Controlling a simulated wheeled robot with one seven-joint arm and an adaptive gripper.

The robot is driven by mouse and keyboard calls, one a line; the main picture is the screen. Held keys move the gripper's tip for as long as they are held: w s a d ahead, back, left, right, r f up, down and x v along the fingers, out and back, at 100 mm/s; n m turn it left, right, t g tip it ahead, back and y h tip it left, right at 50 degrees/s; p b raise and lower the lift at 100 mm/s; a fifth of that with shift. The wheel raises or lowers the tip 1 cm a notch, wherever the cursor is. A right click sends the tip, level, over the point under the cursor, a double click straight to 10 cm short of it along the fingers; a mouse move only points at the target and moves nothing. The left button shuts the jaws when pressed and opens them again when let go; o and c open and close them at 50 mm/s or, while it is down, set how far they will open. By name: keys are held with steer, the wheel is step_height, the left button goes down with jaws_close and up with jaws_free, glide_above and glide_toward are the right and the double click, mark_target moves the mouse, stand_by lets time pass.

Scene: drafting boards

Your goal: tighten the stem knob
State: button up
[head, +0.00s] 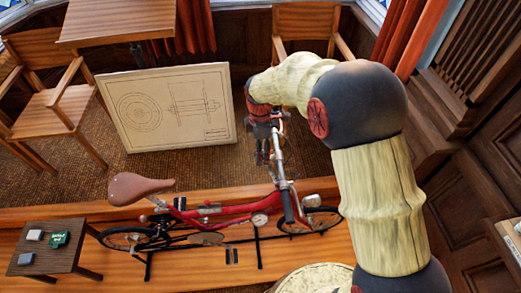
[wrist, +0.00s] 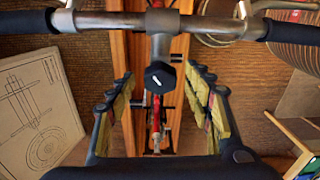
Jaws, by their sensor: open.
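The stem knob (wrist: 160,76) is black and faceted with a short white mark. It sits just below the middle of the grey handlebar (wrist: 190,27) in the wrist view. My gripper (wrist: 159,92) is open, one padded finger on each side of the knob, with clear gaps on both sides in the picture. I cannot tell how far the fingertips are from it in depth. In the head view, my gripper (head: 262,150) points down at the front of the red folding bicycle (head: 225,216). My arm and gripper hide the knob there.
A drawing board (head: 168,108) leans upright behind the bicycle. A small dark table (head: 62,262) with boxes stands at the lower left. Wooden chairs (head: 57,97) and a desk (head: 118,22) stand at the back. The bicycle stands on a wooden platform (head: 200,270).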

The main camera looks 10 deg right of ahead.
steer(key=shift+f, duration=0.1)
steer(key=shift+c, duration=0.9)
steer(key=c, duration=1)
steer(key=shift+m+b, duration=0.4)
steer(key=shift+b, duration=0.1)
steer(key=shift+s+f+m+t+b, duration=0.15)
steer(key=shift+m+t+b, duration=0.25)
steer(key=shift+m+b, duration=0.55)
steer(key=shift+s+m+t+b, duration=0.1)
steer(key=shift+m+t+b, duration=0.6)
steer(key=shift+m+b, duration=0.85)
steer(key=o, duration=1.2)
